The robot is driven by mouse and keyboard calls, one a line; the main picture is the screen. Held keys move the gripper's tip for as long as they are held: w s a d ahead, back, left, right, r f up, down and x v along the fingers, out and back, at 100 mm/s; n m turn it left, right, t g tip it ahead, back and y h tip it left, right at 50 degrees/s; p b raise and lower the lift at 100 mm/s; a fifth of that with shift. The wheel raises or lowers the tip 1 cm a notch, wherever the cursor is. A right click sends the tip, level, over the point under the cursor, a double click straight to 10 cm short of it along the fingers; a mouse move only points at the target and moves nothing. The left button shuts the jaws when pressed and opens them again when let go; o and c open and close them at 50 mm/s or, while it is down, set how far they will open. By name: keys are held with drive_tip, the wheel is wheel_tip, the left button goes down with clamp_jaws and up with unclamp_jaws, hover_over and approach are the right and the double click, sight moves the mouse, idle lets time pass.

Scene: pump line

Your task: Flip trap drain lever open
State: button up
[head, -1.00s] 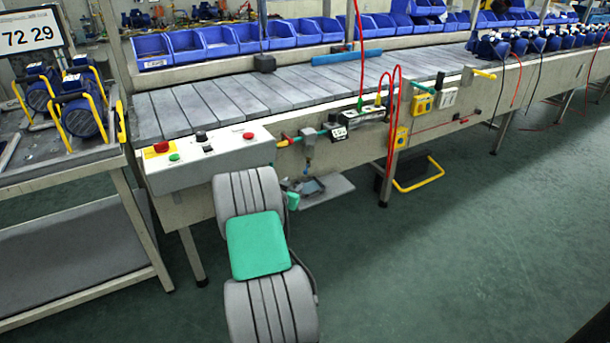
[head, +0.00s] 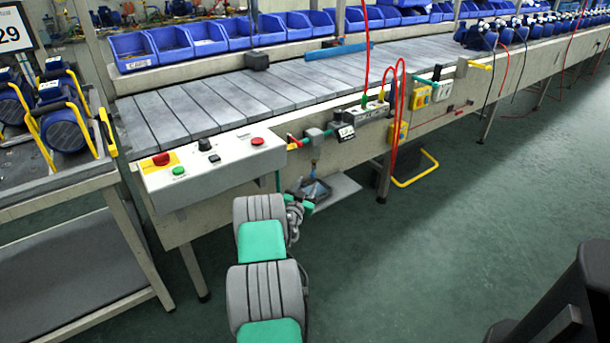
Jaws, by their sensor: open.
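The air line on the conveyor's front side has a small grey block (head: 315,136) with a narrow part hanging below it (head: 315,167), which looks like the trap. The drain lever is too small to make out. My gripper (head: 306,201), small and partly hidden by my grey and green arm, is just below the hanging part, by the dark tray. It is open, and nothing shows in it. I cannot tell whether it touches anything.
A dark tray (head: 318,190) sits on a grey plate (head: 340,187) under the trap. A control box (head: 212,165) with buttons is to the left. Red hoses (head: 398,110) hang to the right. A yellow bar loop (head: 418,172) stands out low.

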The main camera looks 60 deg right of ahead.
sight(312, 174)
drive_tip(key=d, duration=0.4)
drive_tip(key=d+b, duration=0.1)
drive_tip(key=d, duration=0.1)
drive_tip(key=shift+w+f, duration=0.1)
drive_tip(key=shift+w, duration=0.2)
drive_tip(key=shift+w+d, duration=0.1)
drive_tip(key=shift+d, duration=0.1)
drive_tip(key=shift+c, duration=0.4)
clamp_jaws()
